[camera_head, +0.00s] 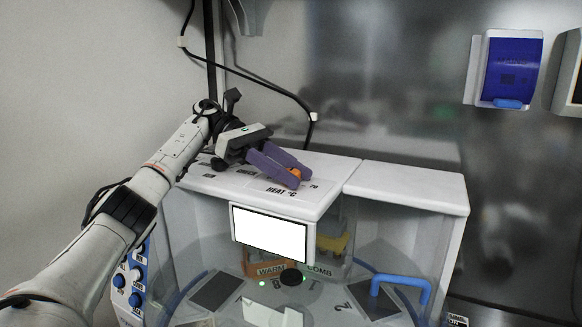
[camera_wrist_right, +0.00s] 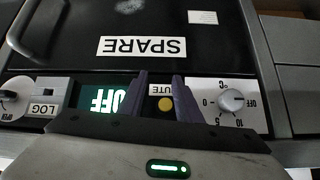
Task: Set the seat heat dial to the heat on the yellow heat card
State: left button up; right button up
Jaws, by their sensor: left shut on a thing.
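My left gripper (camera_head: 278,172) reaches over the white top of the cabinet, its purple fingers shut on a small orange dial (camera_head: 295,174). The fingers hide most of the dial, so its setting cannot be read. The label "HEAT °C" (camera_head: 281,191) lies in front of it and "70" shows just to its right; other scale marks are partly covered. I cannot make out a yellow heat card. My right gripper (camera_wrist_right: 161,76) shows in the right wrist view with its fingers apart and nothing between them, in front of a panel with a yellow button (camera_wrist_right: 165,103).
A blank white screen (camera_head: 270,233) is on the cabinet front. The right wrist view shows a "SPARE" door (camera_wrist_right: 142,47), an "OFF" display (camera_wrist_right: 103,98) and a white dial (camera_wrist_right: 231,100).

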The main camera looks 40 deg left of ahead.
pick_arm(q)
jog(key=shift+m+g, duration=0.4)
dwell(0.3)
jog(key=o, duration=1.1)
jog(key=shift+c, duration=0.2)
jog(key=shift+f+n+t, duration=0.15)
jog(key=shift+n+t, duration=0.25)
